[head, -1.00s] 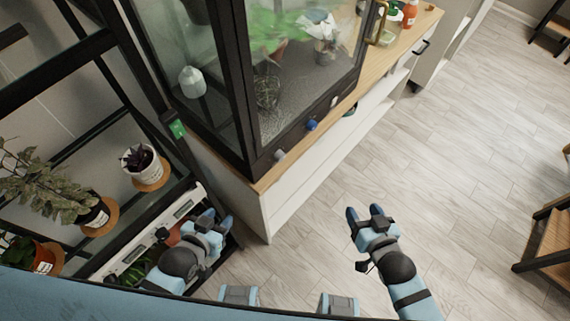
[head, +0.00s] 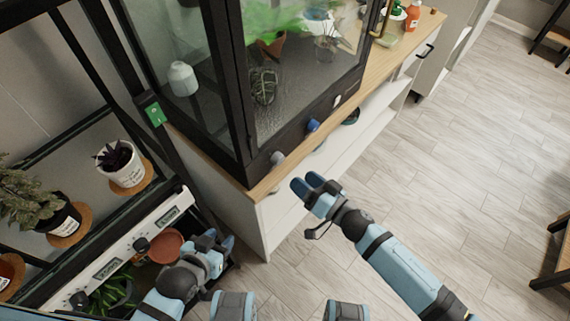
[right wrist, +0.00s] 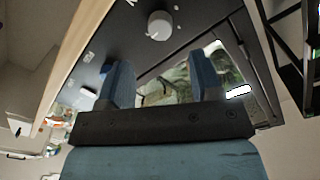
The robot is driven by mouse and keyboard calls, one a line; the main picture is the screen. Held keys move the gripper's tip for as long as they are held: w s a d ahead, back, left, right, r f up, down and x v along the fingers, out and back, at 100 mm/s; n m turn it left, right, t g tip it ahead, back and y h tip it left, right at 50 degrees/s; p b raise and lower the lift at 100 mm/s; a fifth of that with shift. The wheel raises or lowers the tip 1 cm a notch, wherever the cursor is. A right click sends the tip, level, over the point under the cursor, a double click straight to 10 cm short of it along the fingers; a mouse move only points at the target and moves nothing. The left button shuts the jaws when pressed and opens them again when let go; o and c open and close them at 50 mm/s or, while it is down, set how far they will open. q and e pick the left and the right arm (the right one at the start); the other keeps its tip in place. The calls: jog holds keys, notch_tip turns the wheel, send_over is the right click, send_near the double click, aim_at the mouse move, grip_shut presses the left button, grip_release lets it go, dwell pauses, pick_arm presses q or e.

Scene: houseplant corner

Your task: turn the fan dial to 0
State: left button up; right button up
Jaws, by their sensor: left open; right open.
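I cannot read which is the fan dial. My right gripper (head: 307,184) is open and empty, in front of the panel and short of the grey dial. In the right wrist view a round pale grey dial (right wrist: 160,24) with a small pointer mark shows beyond the gap between the open fingers (right wrist: 161,80), not touched. My left gripper (head: 219,240) is open and low at the left, beside the plant shelf.
The glass cabinet (head: 240,90) stands on a wood-topped white cabinet (head: 276,222). At left a black-framed plant shelf (head: 180,195) holds potted plants and a white strip with black knobs (head: 141,243).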

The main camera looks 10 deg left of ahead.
aim_at(281, 162)
jog(key=x, duration=0.7)
jog(key=shift+w+a, duration=0.15)
jog(key=c, duration=0.9)
